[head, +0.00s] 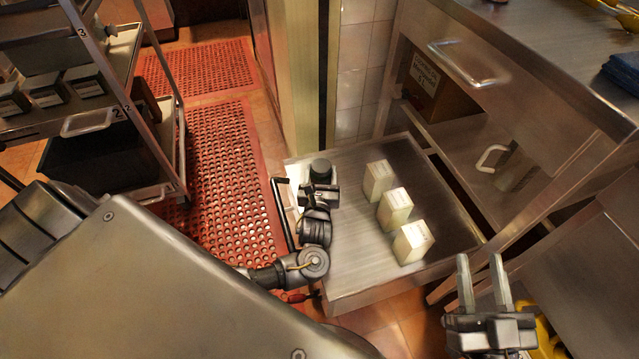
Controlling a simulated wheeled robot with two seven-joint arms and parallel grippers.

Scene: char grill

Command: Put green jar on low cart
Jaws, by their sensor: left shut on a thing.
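The low cart (350,255) is a steel platform in the middle of the head view. My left gripper (319,186) is over the cart's left part, shut on a dark, round-topped thing (320,168), which I take for the jar. Only its dark top shows clearly; the gripper hides its body, and I see no green. I cannot tell whether it touches the cart's surface. My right gripper (483,284) is at the lower right, off the cart's near right corner, with its two fingers apart and nothing between them.
Three pale cartons (379,179) (394,208) (413,242) stand in a row on the cart. A steel counter (540,60) with a lower shelf is at the right. A shelf rack (145,110) stands at the left, beside red floor mats (220,150). The cart's left strip is free of cartons.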

